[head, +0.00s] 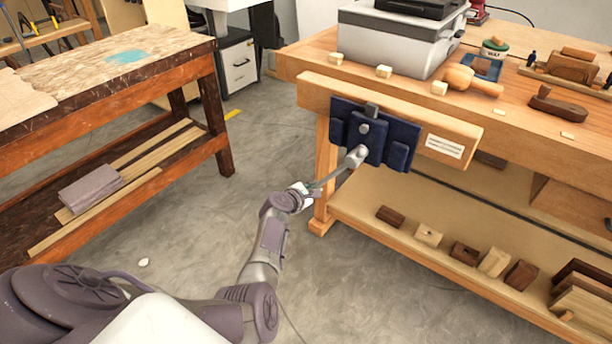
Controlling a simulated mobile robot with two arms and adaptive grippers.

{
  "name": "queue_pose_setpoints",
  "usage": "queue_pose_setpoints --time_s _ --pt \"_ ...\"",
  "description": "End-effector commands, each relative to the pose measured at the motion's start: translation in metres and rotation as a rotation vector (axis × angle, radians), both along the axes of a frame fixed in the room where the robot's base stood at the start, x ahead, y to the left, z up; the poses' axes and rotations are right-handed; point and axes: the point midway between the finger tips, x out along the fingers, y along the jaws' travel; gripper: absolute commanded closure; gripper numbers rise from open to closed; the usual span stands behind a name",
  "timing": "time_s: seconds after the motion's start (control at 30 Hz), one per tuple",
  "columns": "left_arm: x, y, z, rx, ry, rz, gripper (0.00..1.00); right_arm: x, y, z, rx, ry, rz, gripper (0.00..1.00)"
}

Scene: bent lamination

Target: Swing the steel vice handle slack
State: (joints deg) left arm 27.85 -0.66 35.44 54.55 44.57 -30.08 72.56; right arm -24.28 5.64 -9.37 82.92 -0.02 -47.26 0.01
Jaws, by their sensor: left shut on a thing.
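The blue vice (376,136) is mounted on the front edge of the wooden workbench at the right. Its steel handle (338,172) slants down and to the left from the round screw boss (357,154) below the vice face. My left gripper (308,188) is at the lower left end of the handle and is shut on it. The gripper is small in this view, and its fingers partly hide the handle's end. My right gripper is out of the picture.
The workbench top (400,90) carries a grey machine (392,38), small wood blocks and a mallet (470,80). Its lower shelf (390,235) holds several wood blocks. Another bench (130,75) stands at the left. Concrete floor (225,215) lies clear between them.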

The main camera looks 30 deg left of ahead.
Motion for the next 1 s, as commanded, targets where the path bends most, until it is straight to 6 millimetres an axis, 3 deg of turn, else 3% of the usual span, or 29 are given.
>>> queue_pose_setpoints --time_s 0.2,0.5,0.7,1.0 --pt "-0.002 -0.041 -0.02 -0.209 0.016 -0.004 1.0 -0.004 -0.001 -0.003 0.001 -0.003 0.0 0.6" --pt "-0.005 -0.088 -0.031 -0.435 0.032 -0.005 1.0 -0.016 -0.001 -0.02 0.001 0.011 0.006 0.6" --pt "-0.006 -0.109 -0.034 -0.53 0.038 -0.005 1.0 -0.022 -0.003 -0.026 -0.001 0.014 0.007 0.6" --pt "-0.007 -0.121 -0.034 -0.59 0.042 -0.005 1.0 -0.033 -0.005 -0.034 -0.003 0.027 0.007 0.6"
